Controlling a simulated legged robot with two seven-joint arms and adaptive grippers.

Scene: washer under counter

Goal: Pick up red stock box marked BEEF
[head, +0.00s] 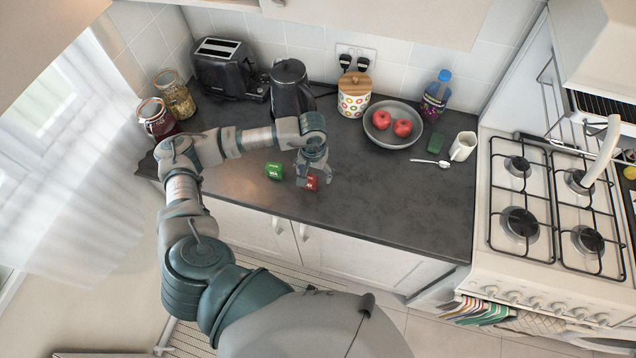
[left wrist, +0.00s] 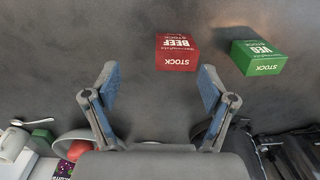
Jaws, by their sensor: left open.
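The red stock box marked BEEF (left wrist: 177,53) stands on the dark counter in the left wrist view, ahead of the fingertips and between their lines. In the head view the red box (head: 312,184) is partly hidden by my left gripper (head: 307,178), which is above and beside it. My left gripper is open and empty; its two blue-padded fingers (left wrist: 158,88) are spread apart in the left wrist view. The green stock box marked VEG (left wrist: 258,57) is beside the red one, and it also shows in the head view (head: 274,171). My right gripper is not seen.
A kettle (head: 291,92), toaster (head: 229,68), patterned canister (head: 354,97) and bowl (head: 393,138) with red apples stand along the back. A white mug (head: 463,146), spoon (head: 430,162) and green sponge-like block (head: 436,142) are at right. The counter (head: 390,205) right of the red box is clear.

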